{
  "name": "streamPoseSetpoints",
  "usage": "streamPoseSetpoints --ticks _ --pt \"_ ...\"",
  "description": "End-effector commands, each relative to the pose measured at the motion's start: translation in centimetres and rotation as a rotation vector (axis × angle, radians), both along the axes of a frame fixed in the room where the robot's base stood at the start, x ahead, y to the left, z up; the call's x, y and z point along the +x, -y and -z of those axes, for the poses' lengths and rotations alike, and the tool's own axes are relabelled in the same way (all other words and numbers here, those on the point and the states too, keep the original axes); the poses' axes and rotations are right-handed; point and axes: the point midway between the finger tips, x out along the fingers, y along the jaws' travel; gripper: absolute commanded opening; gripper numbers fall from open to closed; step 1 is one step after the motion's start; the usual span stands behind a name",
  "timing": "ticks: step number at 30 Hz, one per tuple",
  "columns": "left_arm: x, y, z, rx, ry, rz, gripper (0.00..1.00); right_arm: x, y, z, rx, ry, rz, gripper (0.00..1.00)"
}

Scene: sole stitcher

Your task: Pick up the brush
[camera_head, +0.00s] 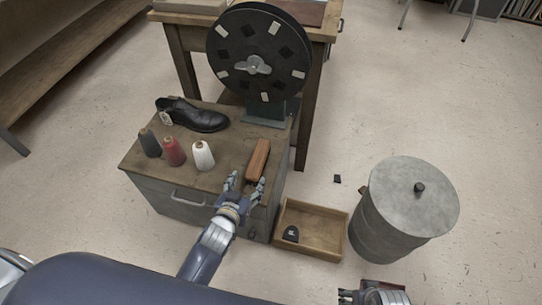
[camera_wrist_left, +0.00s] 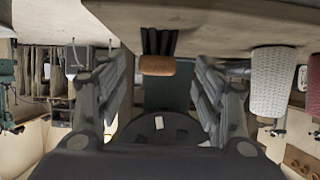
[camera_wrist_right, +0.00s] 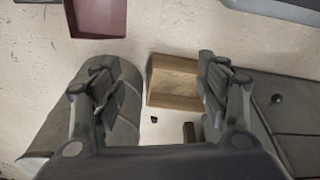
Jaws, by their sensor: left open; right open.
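The brush (camera_head: 258,160) lies on the right part of the wooden cabinet top (camera_head: 222,178), with a brown wooden back. In the left wrist view the brush (camera_wrist_left: 158,66) shows its brown wood and dark bristles, between the fingers in the picture and beyond them. My left gripper (camera_head: 247,183) is open at the front edge of the cabinet top, just in front of the brush's near end. I cannot tell whether it touches the brush. My right gripper (camera_head: 374,297) is open at the bottom of the head view; its fingers (camera_wrist_right: 156,82) hold nothing.
Thread spools, black (camera_head: 150,143), red (camera_head: 174,152) and white (camera_head: 203,155), stand left of the brush. A black shoe (camera_head: 200,119) and a large black wheel (camera_head: 240,75) are behind. A wooden tray (camera_head: 330,217) and grey lidded bin (camera_head: 400,230) stand on the floor right.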

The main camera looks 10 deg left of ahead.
Motion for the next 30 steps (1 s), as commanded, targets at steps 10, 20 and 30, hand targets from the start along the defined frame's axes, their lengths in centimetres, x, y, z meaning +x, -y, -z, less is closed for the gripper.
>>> streamPoseSetpoints --ticks 10,20,30 --pt "3.3 0.0 -0.5 -0.006 0.044 -0.01 0.62 0.6 0.0 -3.0 0.0 0.02 0.003 0.68" --pt "5.9 0.1 0.6 -0.006 0.042 -0.009 0.62 0.7 0.1 -5.9 0.001 0.033 0.005 0.68" --pt "9.0 0.3 1.8 -0.005 0.042 -0.008 0.62 0.2 0.2 -9.8 0.002 0.057 0.009 0.68"
